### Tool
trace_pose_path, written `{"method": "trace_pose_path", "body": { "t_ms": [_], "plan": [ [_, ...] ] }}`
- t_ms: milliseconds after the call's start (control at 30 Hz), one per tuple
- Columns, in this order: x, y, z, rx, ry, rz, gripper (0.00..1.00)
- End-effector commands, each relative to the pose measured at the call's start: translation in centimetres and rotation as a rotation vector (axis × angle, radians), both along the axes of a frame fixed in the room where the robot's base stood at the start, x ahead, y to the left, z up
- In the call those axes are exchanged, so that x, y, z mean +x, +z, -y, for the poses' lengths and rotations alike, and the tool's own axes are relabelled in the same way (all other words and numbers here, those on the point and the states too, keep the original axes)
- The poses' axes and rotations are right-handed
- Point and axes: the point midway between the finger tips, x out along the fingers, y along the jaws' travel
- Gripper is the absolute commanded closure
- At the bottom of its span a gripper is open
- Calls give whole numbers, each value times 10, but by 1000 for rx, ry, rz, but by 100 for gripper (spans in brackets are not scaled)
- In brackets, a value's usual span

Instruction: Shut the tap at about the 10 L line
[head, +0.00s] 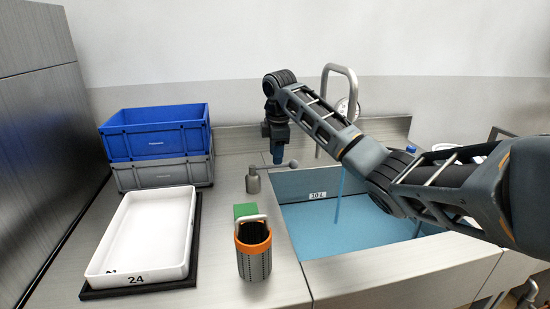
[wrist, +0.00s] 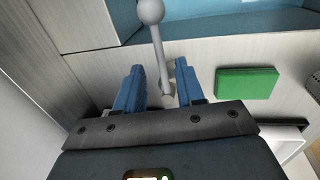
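The tap lever (wrist: 158,50) is a grey rod with a ball knob, which also shows in the head view (head: 293,164). A short grey metal post (head: 252,182) stands by its left end; I cannot tell whether they join. My gripper (head: 278,158) is over the lever. In the wrist view its blue fingers (wrist: 160,88) are apart, one on each side of the rod, with gaps visible. The basin (head: 290,187) holds blue water (head: 345,228), its surface close below the 10 L label (head: 317,195). A water stream (head: 338,195) falls from the curved spout (head: 340,72), partly hidden by my arm.
A green block (head: 246,210) and an orange-rimmed dark basket (head: 253,250) stand left of the basin; the block also shows in the wrist view (wrist: 247,82). A white tray (head: 150,235) and stacked blue (head: 155,133) and grey crates (head: 165,173) are further left.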

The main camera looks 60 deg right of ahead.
Motion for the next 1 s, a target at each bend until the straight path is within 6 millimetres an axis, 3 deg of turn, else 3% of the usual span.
{"method": "trace_pose_path", "body": {
  "t_ms": [200, 567, 900, 1000],
  "plan": [
    [3, -24, 4, 1, 0, -1, 62],
    [4, -29, 5, -1, 0, 1, 62],
    [4, -29, 4, 0, 0, 1, 94],
    [4, -29, 4, 0, 0, 1, 100]
  ]
}}
